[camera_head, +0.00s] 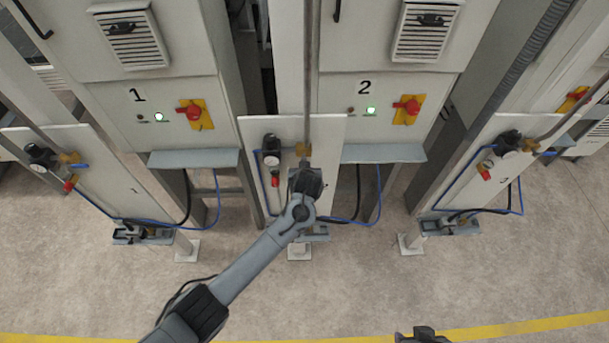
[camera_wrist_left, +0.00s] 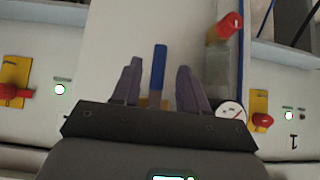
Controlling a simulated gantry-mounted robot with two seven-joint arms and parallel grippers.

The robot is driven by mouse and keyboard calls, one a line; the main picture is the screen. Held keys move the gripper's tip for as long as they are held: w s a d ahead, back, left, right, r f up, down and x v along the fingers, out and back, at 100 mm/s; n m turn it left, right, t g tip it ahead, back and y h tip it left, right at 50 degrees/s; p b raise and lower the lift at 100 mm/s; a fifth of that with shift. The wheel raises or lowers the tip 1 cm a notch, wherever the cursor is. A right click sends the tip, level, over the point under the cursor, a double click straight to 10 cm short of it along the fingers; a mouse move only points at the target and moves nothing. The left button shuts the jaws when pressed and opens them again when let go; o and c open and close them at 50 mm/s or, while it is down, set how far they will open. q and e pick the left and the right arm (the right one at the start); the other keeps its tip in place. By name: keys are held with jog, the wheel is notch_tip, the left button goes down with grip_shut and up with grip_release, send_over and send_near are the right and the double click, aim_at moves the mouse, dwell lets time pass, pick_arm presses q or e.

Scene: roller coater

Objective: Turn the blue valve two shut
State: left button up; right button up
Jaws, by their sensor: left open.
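The blue valve handle (camera_wrist_left: 159,68) is a narrow bar on the middle panel (camera_head: 330,128), standing lengthwise between my fingers in the left wrist view. In the head view my left gripper (camera_head: 304,172) hides it, with a brass fitting (camera_head: 303,150) showing just above. My left gripper is open, with one finger on each side of the handle and a visible gap on both sides. A dark piece (camera_head: 422,336) at the bottom edge of the head view may be part of my right arm; its jaws do not show.
A gauge (camera_head: 270,143) and a red-ended part (camera_head: 275,181) sit left of the gripper on the same panel. Cabinets 1 (camera_head: 137,95) and 2 (camera_head: 365,86) carry red switches. Grey ledges (camera_head: 385,153) and blue hoses flank the panel. The floor in front is clear.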

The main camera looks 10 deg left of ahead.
pick_arm(q)
jog(key=v, duration=0.6)
jog(key=shift+s+r, duration=0.25)
jog(key=shift+s, duration=0.05)
jog(key=shift+d+f, duration=0.1)
jog(key=s+a+f+g+p, duration=0.2)
jog(key=s+f+g, duration=0.1)
jog(key=s+f, duration=0.95)
jog(key=s+a+f+g+h+p, duration=0.1)
jog(key=s+a+f+g+h, duration=0.15)
jog(key=s, duration=1.05)
jog(key=s+a+r+p, duration=0.2)
jog(key=s+a+r, duration=0.4)
jog(key=s, duration=0.4)
jog(key=s+a+r+m, duration=0.1)
jog(key=a+r+m, duration=0.2)
jog(key=r, duration=0.8)
jog(key=shift+m, duration=0.6)
